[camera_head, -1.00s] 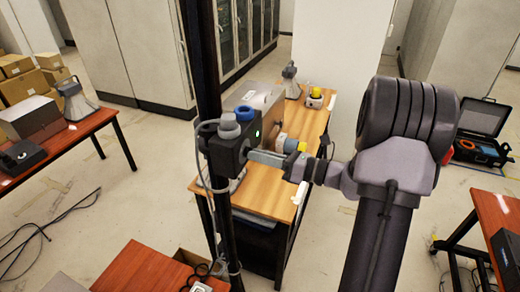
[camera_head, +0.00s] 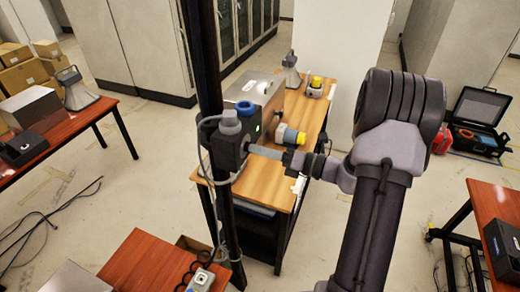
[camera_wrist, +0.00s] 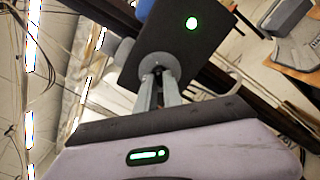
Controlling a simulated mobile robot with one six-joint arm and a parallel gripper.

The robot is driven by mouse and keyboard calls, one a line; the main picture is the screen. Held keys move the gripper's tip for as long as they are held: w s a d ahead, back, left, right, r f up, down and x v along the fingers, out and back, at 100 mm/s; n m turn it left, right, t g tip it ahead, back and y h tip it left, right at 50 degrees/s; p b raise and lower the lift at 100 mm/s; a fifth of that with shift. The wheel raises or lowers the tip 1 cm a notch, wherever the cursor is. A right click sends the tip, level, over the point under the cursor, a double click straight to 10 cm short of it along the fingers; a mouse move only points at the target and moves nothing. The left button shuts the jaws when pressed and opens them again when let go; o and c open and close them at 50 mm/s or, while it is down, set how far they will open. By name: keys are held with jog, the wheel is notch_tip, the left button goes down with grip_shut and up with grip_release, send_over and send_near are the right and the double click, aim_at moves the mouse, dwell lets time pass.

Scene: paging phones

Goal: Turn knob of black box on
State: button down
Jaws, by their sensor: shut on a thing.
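The black box (camera_head: 228,148) is mounted on a dark vertical post. It has a blue ring and a grey cap on top and a lit green light on its face. In the wrist view, the black box (camera_wrist: 172,58) fills the upper middle, with its green light lit. My gripper (camera_head: 252,149) reaches the box's front face from the right.
A wooden table (camera_head: 222,188) behind the post carries a grey metal box (camera_head: 262,88) and a yellow-and-grey device (camera_head: 290,136). A red-brown table (camera_head: 145,262) is at the lower front. An open black case (camera_head: 480,115) lies on the floor at right. Cables hang along the post.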

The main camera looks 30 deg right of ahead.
jog(key=shift+r, duration=0.1)
jog(key=c, duration=1.5)
grip_release()
jog(key=b+v, duration=0.4)
jog(key=v, duration=1.3)
jog(key=shift+s+d+b, duration=0.2)
jog(key=shift+b, duration=0.1)
jog(key=s+a+f+n+g+h+b, duration=0.25)
jog(key=a+f+n+g+b, duration=0.95)
jog(key=a+f+n+b, duration=0.8)
jog(key=s+a+f+n+t+h+b, duration=0.1)
jog(key=s+a+f+n+h+b, duration=0.1)
jog(key=a+f+n+b, duration=0.1)
jog(key=s+a+f+n+t+h+b, duration=0.1)
jog(key=s+a+f+n+h+b, duration=0.1)
jog(key=f+n+b, duration=0.4)
jog(key=s+a+f+n+t+h+b, duration=0.1)
jog(key=s+a+f+n+h+b, duration=0.1)
jog(key=a+f+n+b, duration=0.2)
jog(key=shift+a+f+t+h+b, duration=0.2)
jog(key=shift+f+b, duration=0.7)
jog(key=shift+b, duration=0.75)
jog(key=shift+a+f+t+h+b, duration=0.15)
jog(key=shift+f+b, duration=0.8)
jog(key=shift+b, duration=0.7)
